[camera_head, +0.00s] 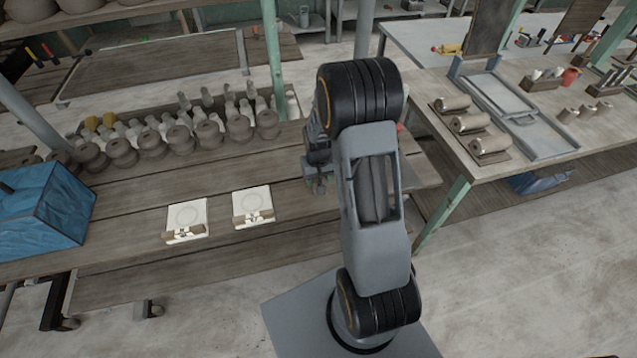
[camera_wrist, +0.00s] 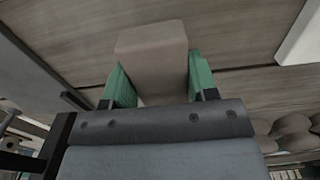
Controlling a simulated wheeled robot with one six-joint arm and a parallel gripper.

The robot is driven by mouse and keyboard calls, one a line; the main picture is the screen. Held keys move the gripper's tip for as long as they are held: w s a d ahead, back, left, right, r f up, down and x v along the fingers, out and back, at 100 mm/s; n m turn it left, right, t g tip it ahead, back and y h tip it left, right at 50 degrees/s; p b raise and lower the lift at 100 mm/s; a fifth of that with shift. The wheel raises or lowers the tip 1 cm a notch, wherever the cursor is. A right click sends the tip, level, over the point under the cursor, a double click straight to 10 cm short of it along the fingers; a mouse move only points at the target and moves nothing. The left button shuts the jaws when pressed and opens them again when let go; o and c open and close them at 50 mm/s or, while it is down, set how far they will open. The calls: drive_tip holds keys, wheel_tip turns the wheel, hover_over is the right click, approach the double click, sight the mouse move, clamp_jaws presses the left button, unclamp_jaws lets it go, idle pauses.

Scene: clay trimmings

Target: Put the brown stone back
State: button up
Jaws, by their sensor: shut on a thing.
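My gripper (camera_wrist: 158,85) is shut on a brown block-shaped stone (camera_wrist: 152,50), which sits between its two green fingers in the wrist view. In the head view my gripper (camera_head: 319,185) is over the right part of the wooden table (camera_head: 290,228), partly hidden by my arm. The stone cannot be made out clearly there. Wood planks show behind the stone in the wrist view; I cannot tell whether it touches them. Two white square boards (camera_head: 187,218) (camera_head: 252,205) lie on the table to the left, each with small brown pieces along its front edge.
Rows of clay pots (camera_head: 180,138) stand along the back of the table. A blue covered box (camera_head: 42,208) sits at its left end. A second table (camera_head: 540,175) on the right holds rolls (camera_head: 470,123) and a grey tray (camera_head: 500,95). The planks between the white boards and my gripper are clear.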

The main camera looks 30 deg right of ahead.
drive_tip(key=shift+w+d+f, duration=0.15)
drive_tip(key=shift+w+f, duration=0.1)
drive_tip(key=shift+f, duration=0.1)
drive_tip(key=shift+w+f, duration=0.1)
drive_tip(key=shift+f, duration=1.5)
drive_tip(key=shift+f, duration=0.15)
drive_tip(key=shift+f, duration=0.15)
drive_tip(key=o, duration=1)
